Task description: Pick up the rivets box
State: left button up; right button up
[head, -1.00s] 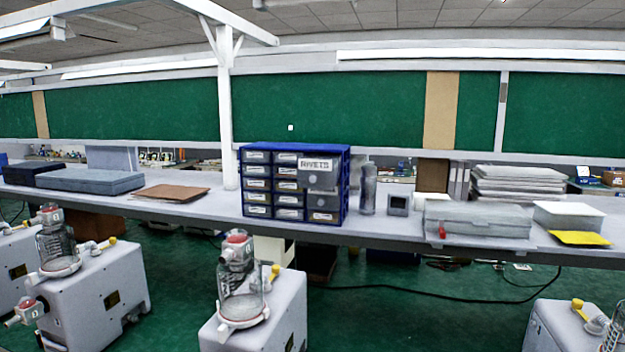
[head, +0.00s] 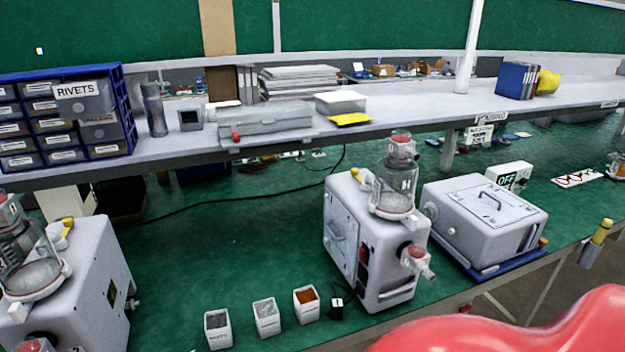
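A grey drawer with a large RIVETS label (head: 82,97) sticks out of the blue drawer cabinet (head: 128,112) on the upper shelf at the left. Three small open white boxes stand in a row on the green bench at the bottom. The left box (head: 218,331) has a label too small to read and greyish contents. The middle box (head: 266,318) also looks grey inside. The right box (head: 306,306) holds something orange-brown. I cannot tell whether any of these small boxes holds rivets. Neither of my grippers is in view.
A canister pump (head: 376,245) stands right of the boxes, with a small black item (head: 337,309) between. Another pump (head: 75,280) is at the left. A lidded grey case (head: 487,218) stands farther right. The green bench (head: 230,240) behind the boxes is clear, except for a black cable.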

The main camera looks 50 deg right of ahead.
aim_at(307, 301)
jog(key=z, duration=1.5)
